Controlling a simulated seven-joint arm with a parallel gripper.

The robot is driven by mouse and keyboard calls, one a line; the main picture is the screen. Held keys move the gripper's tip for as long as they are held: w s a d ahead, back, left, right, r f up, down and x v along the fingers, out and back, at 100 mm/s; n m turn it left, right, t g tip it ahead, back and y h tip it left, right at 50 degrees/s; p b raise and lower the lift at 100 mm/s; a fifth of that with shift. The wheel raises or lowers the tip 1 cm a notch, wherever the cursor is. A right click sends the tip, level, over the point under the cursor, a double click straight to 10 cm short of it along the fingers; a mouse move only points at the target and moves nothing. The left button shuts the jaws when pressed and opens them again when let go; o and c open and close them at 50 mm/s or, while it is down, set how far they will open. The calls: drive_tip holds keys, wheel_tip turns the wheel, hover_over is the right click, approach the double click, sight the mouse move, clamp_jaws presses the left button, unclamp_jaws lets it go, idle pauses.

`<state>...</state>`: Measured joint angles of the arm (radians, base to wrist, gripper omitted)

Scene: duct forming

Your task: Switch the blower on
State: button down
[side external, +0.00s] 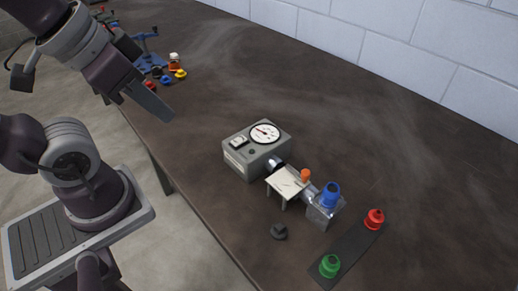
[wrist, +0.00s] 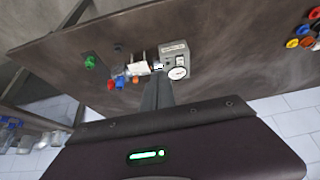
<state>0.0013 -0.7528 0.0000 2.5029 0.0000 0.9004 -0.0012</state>
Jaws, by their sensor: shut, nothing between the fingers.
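The blower (side external: 257,150) is a grey box with a round white dial on top, standing on the brown table in the side view. A small white switch or meter panel (side external: 238,142) sits beside the dial; its setting is too small to read. The box also shows in the wrist view (wrist: 174,53), beyond my fingertips. My gripper (side external: 165,114) is shut and empty, raised in the air to the upper left of the box and apart from it. In the wrist view the closed fingers (wrist: 158,84) point towards the box and the duct.
A metal duct runs from the box past a small cream stand (side external: 287,182) with an orange knob (side external: 305,175) to a clear block with a blue piece (side external: 331,194). Red (side external: 375,218) and green (side external: 330,265) pieces sit on a dark strip. A dark knob (side external: 279,231) lies nearby. Coloured parts (side external: 165,74) stand at the far end.

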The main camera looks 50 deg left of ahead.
drive_tip(key=n+g+y, duration=0.3)
drive_tip(key=n+g, duration=0.3)
drive_tip(key=n, duration=1.2)
hover_over(235, 142)
drive_tip(key=d, duration=0.4)
wheel_tip(235, 142, down, 6)
drive_tip(key=r, duration=0.1)
drive_tip(key=shift+w+a+f, duration=0.1)
drive_tip(key=shift+a+f, duration=0.05)
drive_tip(key=shift+f, duration=0.1)
drive_tip(key=x, duration=1.2)
drive_tip(key=shift+w+f, duration=0.15)
drive_tip(key=shift+f, duration=0.85)
